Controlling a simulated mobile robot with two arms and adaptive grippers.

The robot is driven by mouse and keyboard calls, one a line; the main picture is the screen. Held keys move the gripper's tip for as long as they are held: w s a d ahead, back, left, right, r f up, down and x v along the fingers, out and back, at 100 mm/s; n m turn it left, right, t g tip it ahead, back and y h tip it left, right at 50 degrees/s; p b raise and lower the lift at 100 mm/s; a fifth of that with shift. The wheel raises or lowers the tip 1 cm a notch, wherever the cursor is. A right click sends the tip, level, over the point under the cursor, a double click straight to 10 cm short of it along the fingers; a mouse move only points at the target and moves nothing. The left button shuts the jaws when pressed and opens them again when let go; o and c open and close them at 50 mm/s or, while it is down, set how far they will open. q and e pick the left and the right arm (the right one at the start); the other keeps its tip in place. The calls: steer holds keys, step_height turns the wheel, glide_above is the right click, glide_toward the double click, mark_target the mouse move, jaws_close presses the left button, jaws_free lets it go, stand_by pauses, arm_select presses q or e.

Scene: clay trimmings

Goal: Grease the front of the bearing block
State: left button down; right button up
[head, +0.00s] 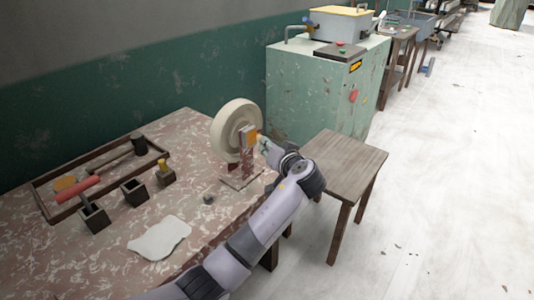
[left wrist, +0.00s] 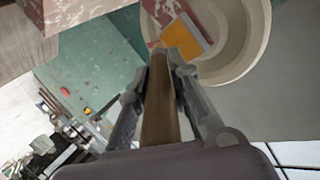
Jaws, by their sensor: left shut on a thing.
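The bearing block (head: 245,160) is a reddish, worn upright on a flat base near the table's right edge. A big cream wheel (head: 226,128) stands right behind it. An orange-yellow patch (head: 252,137) shows on the block's upper part; it also shows against the red block in the left wrist view (left wrist: 188,38). My left gripper (head: 267,148) is close to the block's right side. It is shut on a brown handle (left wrist: 160,115), whose far end points at the orange patch. Whether that end touches the block is hard to tell. My right gripper is out of view.
The worn table (head: 120,265) holds a wooden tray (head: 50,212) with a dark mallet, several small dark cups (head: 134,190), a red-handled tool (head: 78,189), a pale cloth (head: 160,237) and a small grey piece (head: 208,199). A wooden stool (head: 340,158) and green cabinet (head: 310,95) stand beyond.

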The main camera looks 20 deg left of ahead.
arm_select(q)
steer(key=s+a+p, duration=0.2)
steer(key=s+p, duration=0.1)
steer(key=s, duration=0.3)
steer(key=shift+p, duration=0.4)
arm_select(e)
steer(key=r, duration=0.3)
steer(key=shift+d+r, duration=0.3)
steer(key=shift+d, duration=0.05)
arm_select(q)
steer(key=shift+d+f, duration=0.1)
steer(key=shift+d, duration=0.05)
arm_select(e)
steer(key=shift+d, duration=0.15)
arm_select(q)
steer(key=shift+s+d, duration=0.35)
steer(key=shift+d, duration=0.6)
steer(key=shift+s+d, duration=0.3)
steer(key=shift+d, duration=0.6)
steer(key=shift+s+d, duration=0.35)
steer(key=shift+d, duration=0.6)
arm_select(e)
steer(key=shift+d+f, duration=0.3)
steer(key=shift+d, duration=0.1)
arm_select(q)
steer(key=shift+d+b, duration=0.1)
steer(key=shift+b, duration=0.2)
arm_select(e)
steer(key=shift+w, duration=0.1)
